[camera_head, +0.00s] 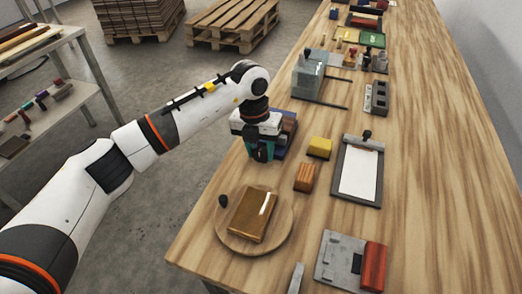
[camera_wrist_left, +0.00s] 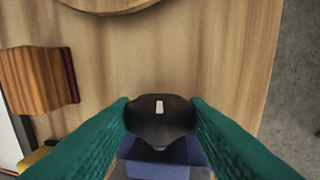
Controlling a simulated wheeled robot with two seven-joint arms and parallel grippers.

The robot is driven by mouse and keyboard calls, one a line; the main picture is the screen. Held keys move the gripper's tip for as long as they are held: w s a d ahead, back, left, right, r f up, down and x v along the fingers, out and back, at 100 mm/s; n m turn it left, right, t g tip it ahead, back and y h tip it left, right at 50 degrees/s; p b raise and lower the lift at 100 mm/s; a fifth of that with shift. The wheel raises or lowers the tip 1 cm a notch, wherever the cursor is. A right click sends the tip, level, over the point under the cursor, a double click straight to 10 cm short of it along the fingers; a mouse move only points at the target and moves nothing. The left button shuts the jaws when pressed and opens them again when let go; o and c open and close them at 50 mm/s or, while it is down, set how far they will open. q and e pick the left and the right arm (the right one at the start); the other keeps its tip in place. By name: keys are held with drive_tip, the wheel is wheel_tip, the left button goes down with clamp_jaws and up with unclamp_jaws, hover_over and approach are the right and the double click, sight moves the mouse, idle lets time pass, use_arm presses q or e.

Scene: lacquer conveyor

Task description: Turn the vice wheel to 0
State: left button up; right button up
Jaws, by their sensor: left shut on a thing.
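My left gripper (camera_head: 261,152) reaches down over the blue vice (camera_head: 289,134) near the table's left edge. In the left wrist view, its green fingers are shut on a black wheel (camera_wrist_left: 160,127), one finger on each side. A short white mark (camera_wrist_left: 159,106) shows on the wheel, pointing up the picture. The blue body of the vice also shows below the wheel in the left wrist view (camera_wrist_left: 158,171). In the head view the gripper hides the wheel. No scale or 0 mark can be made out. My right gripper is not in view.
An orange-brown block (camera_head: 304,178), a yellow block (camera_head: 319,147) and a clipboard (camera_head: 358,171) lie to the right. The table's left edge is close.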

use_arm(q)
drive_tip(key=h, duration=0.1)
drive_tip(key=g+h+b, duration=0.1)
drive_tip(key=shift+w+a+f+h+b, duration=0.1)
drive_tip(key=shift+a+f+h+b, duration=0.1)
drive_tip(key=shift+a+h+b, duration=0.15)
drive_tip(key=shift+g+h+b, duration=0.3)
drive_tip(key=shift+h+b, duration=0.15)
drive_tip(key=shift+h, duration=0.5)
drive_tip(key=shift+r, duration=0.1)
drive_tip(key=o, duration=1)
drive_tip(key=shift+c, duration=0.2)
drive_tip(key=shift+a, duration=0.1)
drive_tip(key=p+v, duration=0.6)
drive_tip(key=v, duration=0.6)
drive_tip(key=shift+a, duration=0.15)
